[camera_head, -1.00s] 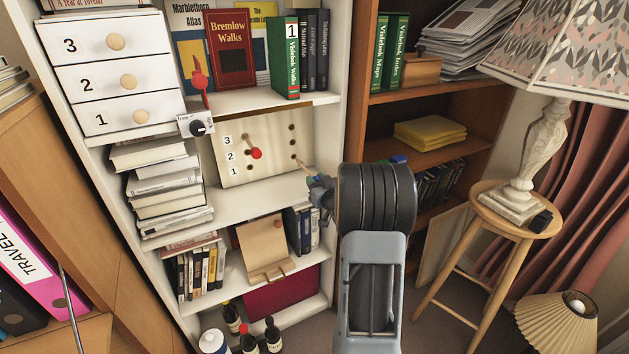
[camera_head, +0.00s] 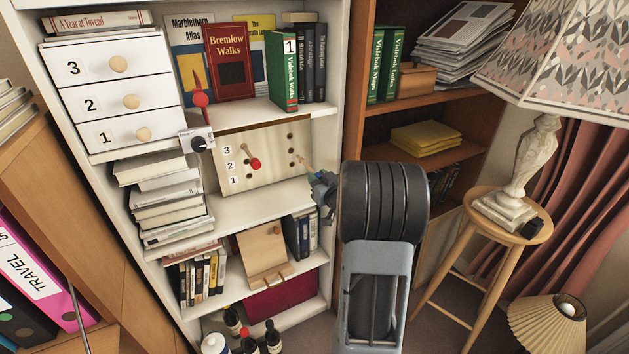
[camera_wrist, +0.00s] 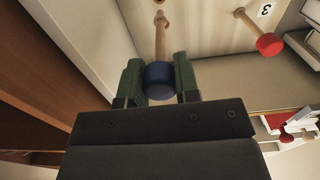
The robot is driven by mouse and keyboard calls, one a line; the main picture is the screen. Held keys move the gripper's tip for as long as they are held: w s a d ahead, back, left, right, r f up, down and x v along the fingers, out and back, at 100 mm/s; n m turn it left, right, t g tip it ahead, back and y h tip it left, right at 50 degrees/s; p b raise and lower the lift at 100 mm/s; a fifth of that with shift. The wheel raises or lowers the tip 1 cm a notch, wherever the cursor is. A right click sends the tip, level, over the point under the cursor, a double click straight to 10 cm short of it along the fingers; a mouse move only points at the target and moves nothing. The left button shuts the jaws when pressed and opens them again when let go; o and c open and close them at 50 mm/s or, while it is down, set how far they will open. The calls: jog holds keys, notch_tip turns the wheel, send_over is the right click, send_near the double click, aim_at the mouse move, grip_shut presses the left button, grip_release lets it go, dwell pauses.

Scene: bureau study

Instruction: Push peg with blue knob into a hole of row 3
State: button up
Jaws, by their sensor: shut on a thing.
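The upright board (camera_head: 270,160) is pale wood, with labels 3, 2 and 1 down its left side and a column of dark holes at right. A peg with a red knob (camera_head: 255,163) sticks out of it at left; it also shows in the wrist view (camera_wrist: 269,44). My gripper (camera_wrist: 159,82) is shut on the blue knob (camera_wrist: 160,78), its green fingers on both sides. The peg's wooden shaft (camera_wrist: 160,38) points at the board beside a dark hole. I cannot tell whether its tip touches. In the head view my gripper (camera_head: 312,175) is right of the board.
Numbered drawers (camera_head: 120,90) and stacked books (camera_head: 165,195) are at left. A shelf with books is above the board. A stool with a lamp (camera_head: 515,210) is at right.

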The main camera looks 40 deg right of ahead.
jog(key=r+p, duration=0.1)
jog(key=r, duration=0.1)
jog(key=s+r, duration=0.1)
jog(key=r, duration=0.1)
jog(key=shift+s+p, duration=0.1)
jog(key=shift+p, duration=0.3)
jog(key=shift+r+p, duration=0.3)
jog(key=shift+r, duration=0.2)
jog(key=shift+w+d, duration=0.15)
jog(key=shift+w, duration=1.2)
jog(key=shift+w+d, duration=0.15)
jog(key=shift+w, duration=1.15)
jog(key=shift+w+d+b, duration=0.15)
jog(key=shift+w+d, duration=0.05)
jog(key=shift+w, duration=1)
jog(key=shift+w+d+b, duration=0.15)
jog(key=shift+w, duration=1)
jog(key=o, duration=1.5)
jog(key=shift+s+a+b, duration=0.1)
jog(key=shift+s+a, duration=0.15)
jog(key=shift+s, duration=1.4)
jog(key=shift+s+a+b, duration=0.1)
jog(key=shift+s+a, duration=0.1)
jog(key=shift+s, duration=1.45)
jog(key=shift+s+a+b, duration=0.1)
jog(key=shift+s+a, duration=0.15)
jog(key=shift+s, duration=1.4)
